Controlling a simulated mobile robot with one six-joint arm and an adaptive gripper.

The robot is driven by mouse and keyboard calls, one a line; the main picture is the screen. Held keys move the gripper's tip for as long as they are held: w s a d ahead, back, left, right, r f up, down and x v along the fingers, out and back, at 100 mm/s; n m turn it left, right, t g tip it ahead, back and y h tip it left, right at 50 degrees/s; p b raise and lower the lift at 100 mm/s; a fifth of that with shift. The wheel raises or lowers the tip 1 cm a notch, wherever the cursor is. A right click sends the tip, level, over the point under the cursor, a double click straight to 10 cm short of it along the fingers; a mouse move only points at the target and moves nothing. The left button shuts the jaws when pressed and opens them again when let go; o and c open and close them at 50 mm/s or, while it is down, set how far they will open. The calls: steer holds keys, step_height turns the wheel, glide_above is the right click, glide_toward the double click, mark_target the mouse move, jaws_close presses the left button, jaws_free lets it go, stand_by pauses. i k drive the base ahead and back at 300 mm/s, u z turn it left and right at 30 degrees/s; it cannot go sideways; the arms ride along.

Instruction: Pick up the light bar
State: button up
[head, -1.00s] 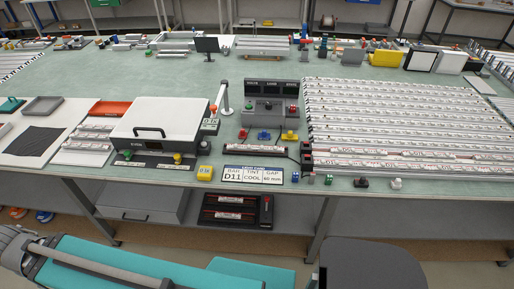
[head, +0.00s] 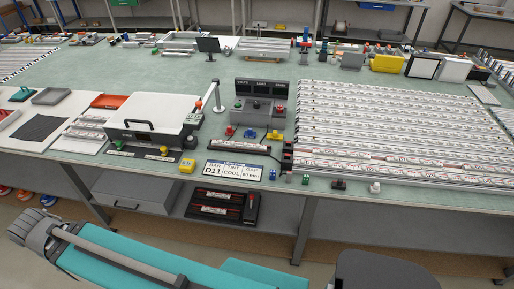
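Many pale light bars (head: 385,127) with red-and-white labels lie in rows on the right half of the bench; I cannot tell which one is D11. A sign (head: 233,170) at the front edge reads BAR D11, TINT COOL, GAP 60 mm. Another labelled bar (head: 238,148) lies on a dark base in front of the meter console. Labelled bars also lie in a dark case (head: 222,205) on the shelf below. My teal and grey arm crosses the bottom of the picture, well short of the bench. I cannot make out my gripper.
The bench (head: 245,190) has a white box with a black handle (head: 152,115), a meter console (head: 262,98) and a yellow block (head: 187,166) near the front. Small blocks and knobs line the front edge. The bench legs and lower shelf stand below; the middle back is mostly clear.

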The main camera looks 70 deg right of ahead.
mark_target(259, 147)
steer(key=k, duration=1.75)
steer(key=z, duration=1.65)
steer(key=i, duration=0.9)
steer(key=z, duration=0.05)
